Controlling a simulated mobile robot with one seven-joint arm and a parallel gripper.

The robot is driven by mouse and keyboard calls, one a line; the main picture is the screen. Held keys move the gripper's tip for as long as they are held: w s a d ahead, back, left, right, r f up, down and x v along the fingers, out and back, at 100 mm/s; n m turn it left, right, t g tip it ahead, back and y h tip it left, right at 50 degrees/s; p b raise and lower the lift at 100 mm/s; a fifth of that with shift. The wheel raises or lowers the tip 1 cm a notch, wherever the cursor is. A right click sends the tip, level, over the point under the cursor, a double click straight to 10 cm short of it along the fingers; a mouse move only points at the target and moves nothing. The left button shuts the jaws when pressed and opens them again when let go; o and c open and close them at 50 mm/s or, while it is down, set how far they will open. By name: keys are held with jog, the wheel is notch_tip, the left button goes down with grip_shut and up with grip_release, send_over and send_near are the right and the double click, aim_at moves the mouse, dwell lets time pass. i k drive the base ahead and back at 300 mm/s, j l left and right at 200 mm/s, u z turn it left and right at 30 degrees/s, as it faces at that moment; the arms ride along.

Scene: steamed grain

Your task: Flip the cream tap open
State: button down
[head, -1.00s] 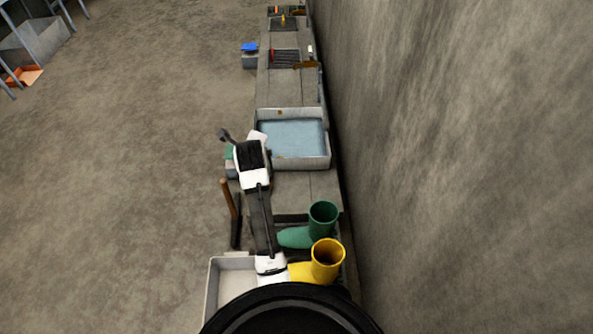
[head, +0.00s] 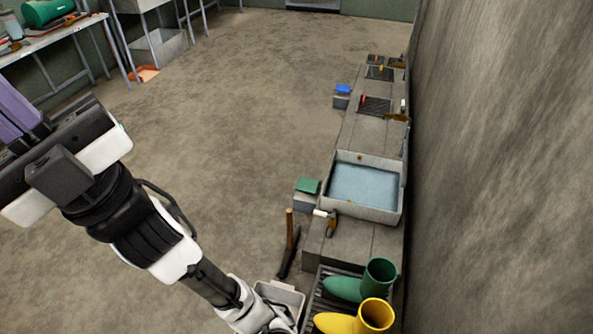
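I cannot make out the cream tap for certain in the head view. A small cream-white upright piece (head: 403,105) stands by a brown bracket-like part on the wall side of the low bench; it is too small to tell whether it is the tap or how it is set. My gripper (head: 17,115) is at the far left, high and close to the camera, well away from the bench. Two purple pieces there look like its fingers, cut off by the frame edge. Whether they are open or shut is unclear, and their tips are hidden.
A grey basin of water (head: 393,213) sits on the low bench along the right wall. Green (head: 380,275) and yellow boots (head: 374,315) stand on a rack in front. A wooden-handled tool (head: 290,240) is beside the bench. The floor left of the bench is open.

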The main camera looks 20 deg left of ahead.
aim_at(324, 215)
jog(key=u, duration=1.55)
jog(key=i+j+u, duration=0.15)
jog(key=j, duration=0.25)
jog(key=j+u, duration=0.1)
jog(key=j, duration=0.25)
jog(key=i+j+u, duration=0.15)
jog(key=j, duration=0.2)
jog(key=i+j+u, duration=0.1)
jog(key=i+j, duration=0.7)
jog(key=i+j+z, duration=0.1)
jog(key=i+z, duration=0.2)
jog(key=i, duration=0.25)
jog(key=i+j+z, duration=0.2)
jog(key=i+z, duration=0.15)
jog(key=i, duration=0.2)
jog(key=i+l+z, duration=0.1)
jog(key=i+z, duration=0.35)
jog(key=i+j+z, duration=0.1)
jog(key=i+z, duration=0.8)
jog(key=i+j+z, duration=0.1)
jog(key=i+z, duration=0.35)
jog(key=i, duration=0.1)
